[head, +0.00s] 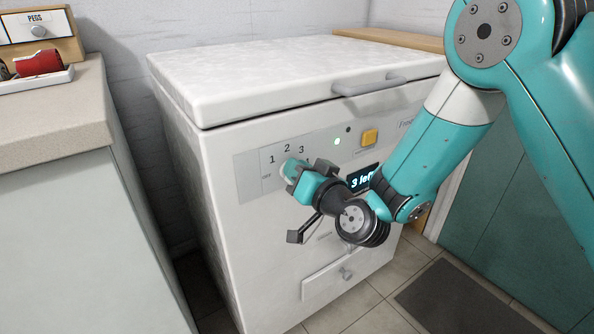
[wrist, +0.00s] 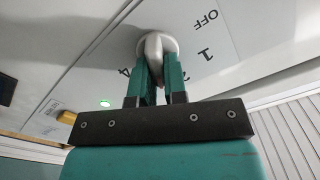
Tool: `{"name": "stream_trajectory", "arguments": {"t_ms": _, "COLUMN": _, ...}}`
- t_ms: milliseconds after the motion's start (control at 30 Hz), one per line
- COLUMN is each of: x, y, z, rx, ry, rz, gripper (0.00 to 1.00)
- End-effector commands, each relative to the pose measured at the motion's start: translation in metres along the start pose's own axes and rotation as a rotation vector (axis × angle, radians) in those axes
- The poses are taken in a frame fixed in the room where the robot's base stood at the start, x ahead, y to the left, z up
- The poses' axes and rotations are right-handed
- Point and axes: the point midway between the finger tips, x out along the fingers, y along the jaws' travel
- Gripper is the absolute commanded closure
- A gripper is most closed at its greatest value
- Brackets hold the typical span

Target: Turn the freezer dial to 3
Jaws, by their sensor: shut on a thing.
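The freezer (head: 240,240) is a white chest with a closed lid. The printed numbers 1, 2 and 3 (head: 301,149) show in the head view on the grey panel at its front. My gripper (head: 294,172) is at the panel just below these numbers. In the wrist view my gripper (wrist: 160,75) is shut on the pale dial (wrist: 154,44), with its narrow grip between the two fingers. OFF and 1 lie right of the dial and 4 lies left.
Right of the dial are a green lamp (head: 337,141), a yellow button (head: 369,137) and a display (head: 361,178) reading "3 left", partly behind my arm. The lid handle (head: 368,86) juts out above. A counter (head: 50,125) stands at the left. Floor tiles show at the front.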

Motion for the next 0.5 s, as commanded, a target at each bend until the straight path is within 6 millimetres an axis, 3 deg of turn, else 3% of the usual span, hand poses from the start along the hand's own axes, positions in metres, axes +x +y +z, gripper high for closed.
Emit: {"name": "stream_trajectory", "arguments": {"t_ms": 500, "x": -0.0019, "y": 0.0037, "z": 0.0056, "rx": 0.271, "ry": -0.014, "rz": 0.004, "gripper": 1.0}}
